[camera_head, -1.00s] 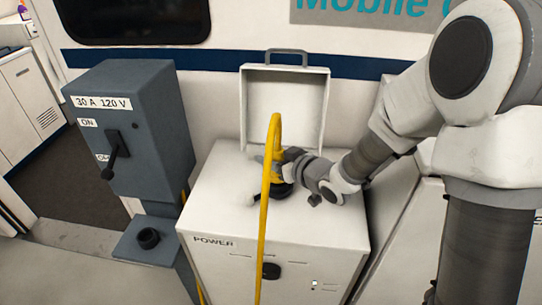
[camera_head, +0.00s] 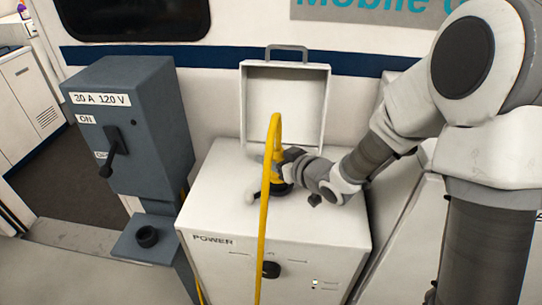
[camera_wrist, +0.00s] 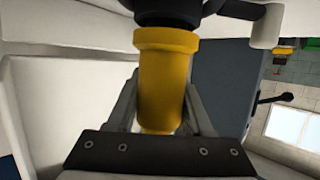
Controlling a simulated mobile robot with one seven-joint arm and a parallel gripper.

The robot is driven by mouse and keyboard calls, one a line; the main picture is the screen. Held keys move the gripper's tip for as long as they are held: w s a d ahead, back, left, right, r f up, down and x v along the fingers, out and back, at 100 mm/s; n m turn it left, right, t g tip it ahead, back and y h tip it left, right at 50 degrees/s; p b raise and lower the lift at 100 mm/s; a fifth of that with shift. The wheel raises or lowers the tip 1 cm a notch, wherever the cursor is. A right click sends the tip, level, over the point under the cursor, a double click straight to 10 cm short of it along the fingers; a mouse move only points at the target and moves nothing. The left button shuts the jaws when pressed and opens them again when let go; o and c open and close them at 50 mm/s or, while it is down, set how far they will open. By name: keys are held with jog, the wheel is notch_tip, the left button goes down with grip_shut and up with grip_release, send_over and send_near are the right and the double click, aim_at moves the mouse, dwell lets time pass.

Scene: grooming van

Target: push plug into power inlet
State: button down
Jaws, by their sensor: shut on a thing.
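The plug is yellow, with a yellow cable (camera_head: 266,215) that arches up from it and hangs down in front of the white power box (camera_head: 325,228). My gripper (camera_head: 277,168) is shut on the plug's yellow body, which fills the middle of the wrist view (camera_wrist: 162,85) between my two fingers (camera_wrist: 160,108). The plug's collar meets a black round part (camera_wrist: 168,14), seemingly the power inlet. In the head view a black round part (camera_head: 284,188) shows on the box top just under my gripper. How deep the plug sits cannot be told.
A grey switch box (camera_head: 150,165) with a black lever (camera_head: 113,160) stands to the left. The front of the box top is clear.

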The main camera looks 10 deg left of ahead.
jog(key=shift+f+b, duration=0.3)
jog(key=shift+c, duration=1.1)
grip_release()
